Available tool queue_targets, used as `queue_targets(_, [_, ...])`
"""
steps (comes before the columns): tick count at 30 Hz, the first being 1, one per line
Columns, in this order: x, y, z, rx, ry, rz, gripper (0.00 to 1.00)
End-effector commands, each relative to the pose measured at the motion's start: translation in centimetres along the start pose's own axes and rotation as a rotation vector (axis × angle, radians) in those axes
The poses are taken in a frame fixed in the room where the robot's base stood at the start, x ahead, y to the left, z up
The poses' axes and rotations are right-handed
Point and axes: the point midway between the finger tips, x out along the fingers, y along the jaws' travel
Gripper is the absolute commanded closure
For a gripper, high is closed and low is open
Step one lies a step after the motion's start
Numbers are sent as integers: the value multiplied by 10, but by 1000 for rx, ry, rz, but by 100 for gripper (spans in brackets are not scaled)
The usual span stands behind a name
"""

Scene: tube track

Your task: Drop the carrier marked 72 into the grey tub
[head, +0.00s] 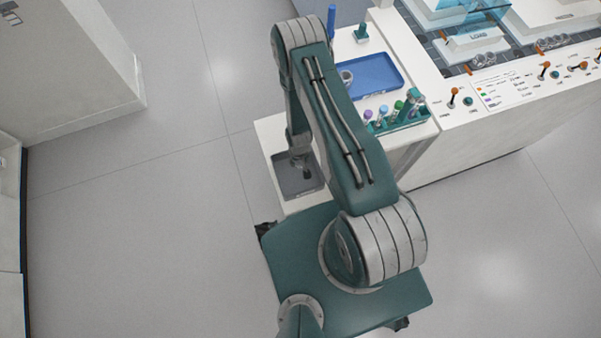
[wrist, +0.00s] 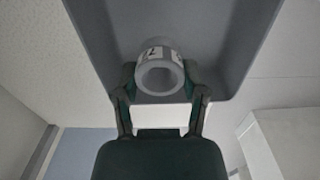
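The grey tub (head: 287,188) is set in a white stand in the head view, below my forearm. Its dark inner wall (wrist: 215,45) fills the upper part of the wrist view. A pale grey, hollow round carrier (wrist: 160,72) with a white label sits between my fingers; a "7" shows and the rest of the marking is unclear. My gripper (wrist: 158,88) has a finger against each side of it. In the head view my gripper (head: 303,168) is small and partly hidden by my arm, at the tub's opening.
A blue tray (head: 378,82) with a grey round piece (head: 346,76) stands on the white counter. A teal rack (head: 398,120) holds several capped tubes near the counter's corner. The control bench (head: 500,100) is at the right. The floor at left is clear.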

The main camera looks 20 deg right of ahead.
Motion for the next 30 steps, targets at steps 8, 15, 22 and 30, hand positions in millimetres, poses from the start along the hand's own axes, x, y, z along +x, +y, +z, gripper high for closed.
queue_targets(8, [0, 0, 0, 0, 0, 0, 5])
queue_targets(15, [-1, 0, 0, 0, 0, 0, 5])
queue_targets(22, [-24, 0, -1, 0, 2, 0, 5])
queue_targets(30, [-72, 0, -2, 0, 3, 1, 5])
